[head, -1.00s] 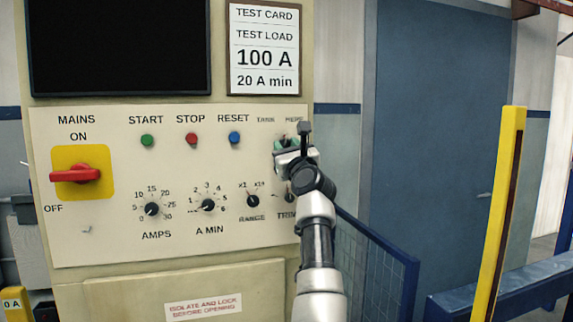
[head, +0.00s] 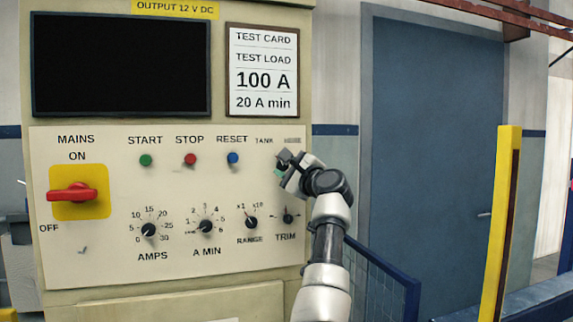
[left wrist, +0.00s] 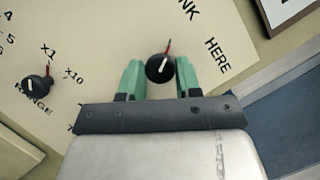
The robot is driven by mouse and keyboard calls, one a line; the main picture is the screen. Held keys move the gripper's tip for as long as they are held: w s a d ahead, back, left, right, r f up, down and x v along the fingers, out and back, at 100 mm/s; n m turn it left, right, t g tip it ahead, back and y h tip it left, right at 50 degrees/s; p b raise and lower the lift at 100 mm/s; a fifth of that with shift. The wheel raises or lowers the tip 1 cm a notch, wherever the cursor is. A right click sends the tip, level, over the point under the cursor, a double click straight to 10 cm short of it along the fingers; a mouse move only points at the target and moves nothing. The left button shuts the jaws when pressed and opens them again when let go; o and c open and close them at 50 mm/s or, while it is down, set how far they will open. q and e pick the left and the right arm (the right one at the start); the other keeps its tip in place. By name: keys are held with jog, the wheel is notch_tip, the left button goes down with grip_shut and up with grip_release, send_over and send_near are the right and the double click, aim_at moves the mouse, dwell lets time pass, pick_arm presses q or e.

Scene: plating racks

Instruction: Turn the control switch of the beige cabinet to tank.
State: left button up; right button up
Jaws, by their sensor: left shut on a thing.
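The beige cabinet (head: 110,276) fills the left of the head view, with a pale control panel (head: 100,240). My left gripper (head: 284,168) is at the panel's upper right, below the TANK label (head: 264,140) and the HERE label (head: 292,140). In the left wrist view its green fingers (left wrist: 160,66) stand either side of the round black control switch (left wrist: 155,72), shut on it. A red mark on the switch points up toward the end of the TANK lettering (left wrist: 187,10). In the head view the gripper mostly hides the switch. My right gripper is not in view.
Below the gripper are the TRIM knob (head: 288,216) and RANGE knob (head: 250,222). The RESET button (head: 233,158) is to its left. A red mains handle (head: 74,193) is at far left. A blue mesh guard (head: 385,286) and yellow post (head: 503,215) stand to the right.

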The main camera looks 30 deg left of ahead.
pick_arm(q)
jog(key=shift+r+n, duration=0.2)
jog(key=shift+n, duration=0.2)
jog(key=o, duration=0.9)
jog(key=shift+w+a+f, duration=0.1)
jog(key=shift+w+f, duration=0.1)
jog(key=shift+w, duration=0.05)
jog(key=shift+s+d+f, duration=0.15)
jog(key=shift+s+d, duration=0.1)
jog(key=shift+d, duration=0.2)
jog(key=b+v, duration=0.3)
jog(key=v, duration=0.6)
jog(key=shift+d+b, duration=0.35)
jog(key=shift+d, duration=0.1)
